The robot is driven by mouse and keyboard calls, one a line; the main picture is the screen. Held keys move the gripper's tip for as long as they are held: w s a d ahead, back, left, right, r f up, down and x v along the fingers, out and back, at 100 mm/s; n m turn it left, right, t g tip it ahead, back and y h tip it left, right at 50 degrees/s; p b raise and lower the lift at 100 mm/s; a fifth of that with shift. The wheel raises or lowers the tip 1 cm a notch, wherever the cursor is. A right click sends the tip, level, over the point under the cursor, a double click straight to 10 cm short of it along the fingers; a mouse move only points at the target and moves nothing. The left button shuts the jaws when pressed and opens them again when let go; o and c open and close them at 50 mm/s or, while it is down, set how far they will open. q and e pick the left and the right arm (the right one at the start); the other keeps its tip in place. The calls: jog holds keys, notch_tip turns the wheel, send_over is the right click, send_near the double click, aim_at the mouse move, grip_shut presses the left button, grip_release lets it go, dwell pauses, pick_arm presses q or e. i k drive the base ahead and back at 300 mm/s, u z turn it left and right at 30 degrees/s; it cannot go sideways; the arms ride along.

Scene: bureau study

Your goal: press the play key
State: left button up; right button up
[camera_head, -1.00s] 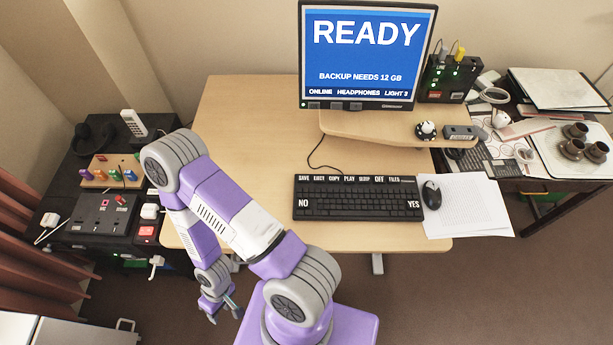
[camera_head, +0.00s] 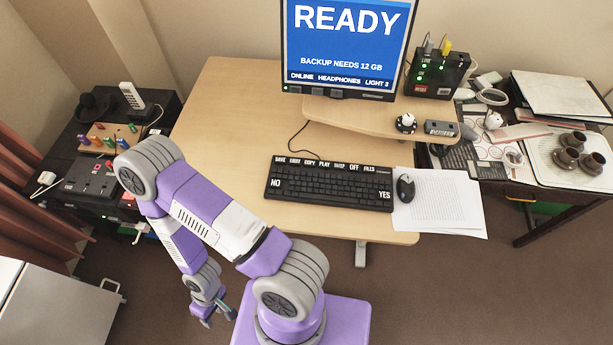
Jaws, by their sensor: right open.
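The play key (camera_head: 324,164) is in the labelled top row of the black keyboard (camera_head: 330,185), between the copy and beep labels. The keyboard lies flat on the light wooden desk, near its front edge. My right gripper (camera_head: 212,316) hangs low in front of the desk, left of and below the keyboard, well apart from it. It is open and nothing shows between its fingers. My left gripper is not in view.
A monitor (camera_head: 345,45) reading READY stands behind the keyboard. A black mouse (camera_head: 405,188) and papers (camera_head: 445,205) lie to its right. The desk (camera_head: 225,130) is bare left of the keyboard. A grey cabinet (camera_head: 60,310) stands at the lower left.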

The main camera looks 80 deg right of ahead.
aim_at(322, 163)
jog(key=u, duration=0.9)
jog(key=i, duration=0.45)
jog(key=z, duration=4.3)
